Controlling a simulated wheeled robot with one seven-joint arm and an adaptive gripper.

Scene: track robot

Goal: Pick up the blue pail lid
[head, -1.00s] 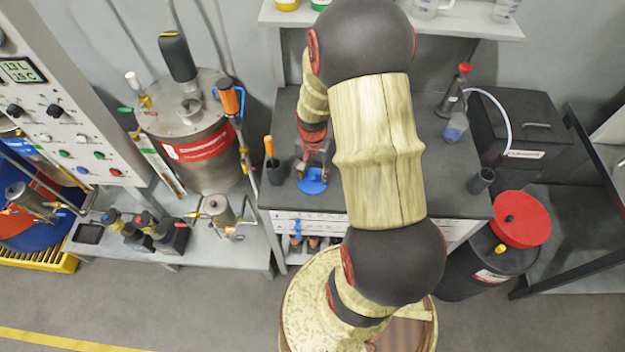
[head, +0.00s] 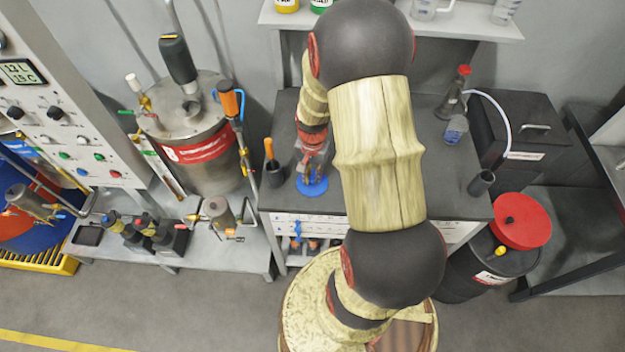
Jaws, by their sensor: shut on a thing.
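The blue pail lid (head: 312,187) is a small blue disc at the left front of the dark bench top (head: 420,200). My gripper (head: 311,178) points down at it, with its fingers shut on the lid's middle part. The fingers hide the centre of the lid, and its blue rim shows around them. Whether the lid rests on the bench or is slightly raised, I cannot tell.
A dark cup with an orange-handled tool (head: 269,158) stands just left of the lid. A steel tank (head: 190,140) is further left.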

